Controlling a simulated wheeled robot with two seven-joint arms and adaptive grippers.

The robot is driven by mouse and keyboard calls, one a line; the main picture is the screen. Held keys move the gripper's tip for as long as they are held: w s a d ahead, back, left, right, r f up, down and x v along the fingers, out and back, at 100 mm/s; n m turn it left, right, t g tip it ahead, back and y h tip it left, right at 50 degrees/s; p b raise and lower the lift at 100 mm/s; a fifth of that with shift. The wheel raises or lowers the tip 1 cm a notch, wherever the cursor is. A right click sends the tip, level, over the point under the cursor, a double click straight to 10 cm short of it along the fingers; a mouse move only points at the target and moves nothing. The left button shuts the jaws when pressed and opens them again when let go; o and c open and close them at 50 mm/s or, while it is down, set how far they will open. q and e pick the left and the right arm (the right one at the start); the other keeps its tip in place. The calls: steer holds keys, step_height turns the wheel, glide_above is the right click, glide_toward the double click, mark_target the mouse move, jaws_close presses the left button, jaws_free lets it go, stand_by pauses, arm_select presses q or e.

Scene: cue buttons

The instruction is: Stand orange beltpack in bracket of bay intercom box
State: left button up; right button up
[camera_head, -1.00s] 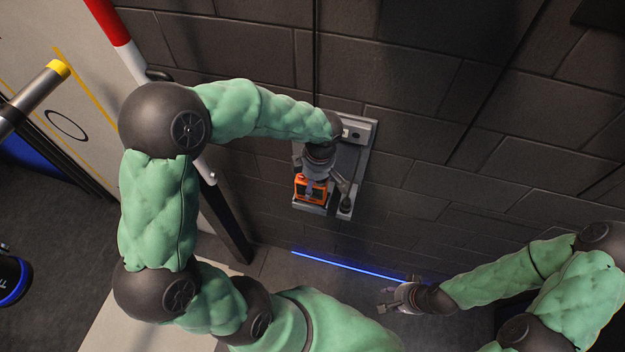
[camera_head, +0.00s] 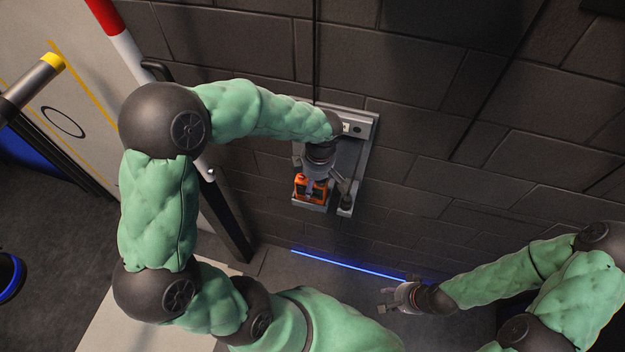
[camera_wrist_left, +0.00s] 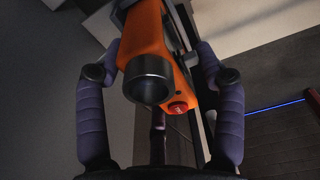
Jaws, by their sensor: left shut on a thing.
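The orange beltpack (camera_head: 302,187) is between the fingers of my left gripper (camera_head: 314,185), low on the front of the grey bay intercom box (camera_head: 358,165) on the wall. It also shows in the left wrist view (camera_wrist_left: 148,38), with a dark round knob and a red button, between two padded fingers. A grey bracket (camera_head: 309,207) is at the beltpack's lower end; my gripper and wrist hide part of both, so I cannot tell how deep it sits. My right gripper (camera_head: 384,299) is open and empty, low and to the right, away from the box.
A dark block wall (camera_head: 450,130) stands behind the box. A blue light strip (camera_head: 345,265) runs along the wall's foot. A red and white pole (camera_head: 120,45) and a yellow-ended bar (camera_head: 53,63) are at left. Room between the box and my right arm is clear.

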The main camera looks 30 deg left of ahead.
arm_select(q)
steer(key=shift+f+b, duration=0.75)
steer(key=shift+f, duration=0.05)
steer(key=o, duration=1.5)
steer(key=shift+c, duration=0.2)
steer(key=shift+r, duration=0.15)
steer(key=r, duration=0.4)
steer(key=d+r, duration=0.1)
steer(key=r, duration=0.6)
steer(key=shift+w+d+r, duration=0.15)
steer(key=shift+d+r, duration=0.05)
steer(key=shift+r, duration=0.15)
